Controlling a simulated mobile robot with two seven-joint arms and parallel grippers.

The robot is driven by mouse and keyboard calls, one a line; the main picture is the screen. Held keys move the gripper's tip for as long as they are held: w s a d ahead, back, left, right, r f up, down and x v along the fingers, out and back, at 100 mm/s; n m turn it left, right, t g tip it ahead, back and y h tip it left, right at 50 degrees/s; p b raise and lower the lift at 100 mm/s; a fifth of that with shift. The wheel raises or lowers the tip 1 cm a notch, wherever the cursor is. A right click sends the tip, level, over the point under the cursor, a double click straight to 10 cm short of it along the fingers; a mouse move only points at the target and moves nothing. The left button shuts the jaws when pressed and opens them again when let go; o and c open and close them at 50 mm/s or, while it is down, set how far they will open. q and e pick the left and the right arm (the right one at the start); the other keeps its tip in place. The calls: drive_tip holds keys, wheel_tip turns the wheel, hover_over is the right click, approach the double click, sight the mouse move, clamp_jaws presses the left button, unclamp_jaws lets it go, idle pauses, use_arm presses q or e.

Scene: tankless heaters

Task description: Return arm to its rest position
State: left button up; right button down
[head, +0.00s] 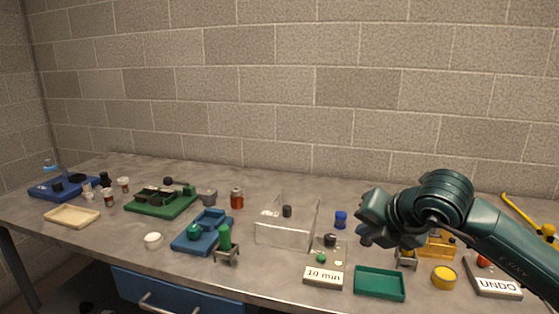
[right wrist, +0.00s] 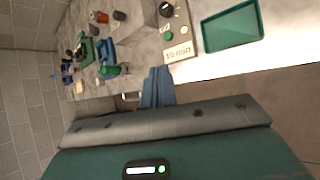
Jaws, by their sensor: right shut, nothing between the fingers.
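My right arm, dark teal, comes in from the right of the head view. Its right gripper (head: 366,238) is held above the table, right of the middle, over the area behind the green tray. In the right wrist view the fingers (right wrist: 157,82) are together with nothing between them. They appear over the table's front edge in that view. My left arm and gripper are not in view.
Below the arm are a green tray (head: 379,283), a "10 min" box (head: 323,277), a yellow button (head: 444,277) and an "UNDO" box (head: 493,280). A clear box (head: 285,236) and blue stand (head: 190,242) are left. Bare table lies behind.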

drive_tip(key=s+a+f+n+g+y, duration=0.2)
drive_tip(key=s+a+f+g+y, duration=0.3)
drive_tip(key=a, duration=0.5)
drive_tip(key=s+a+r+m+y+p, duration=0.1)
drive_tip(key=s+a+r+m+y, duration=0.15)
drive_tip(key=s+a+y, duration=0.65)
drive_tip(key=w+d+f+m+t+h, duration=0.1)
drive_tip(key=d+f+m+t+h, duration=0.45)
drive_tip(key=m, duration=0.45)
drive_tip(key=w+d+f+m+t+h, duration=0.1)
drive_tip(key=d+f+m+t+h, duration=0.1)
drive_tip(key=d+f+m+t, duration=0.55)
drive_tip(key=s+d+f+m+g+h, duration=0.2)
drive_tip(key=s+f+m, duration=0.3)
drive_tip(key=f, duration=0.3)
drive_tip(key=s+d+f+m+g+h+p, duration=0.1)
drive_tip(key=s+d+f+m+g+h, duration=0.1)
drive_tip(key=s+f+m+g+h, duration=0.2)
drive_tip(key=s+f+m, duration=0.1)
drive_tip(key=s+f, duration=0.2)
drive_tip(key=f, duration=0.1)
drive_tip(key=shift+s, duration=0.15)
idle(0.5)
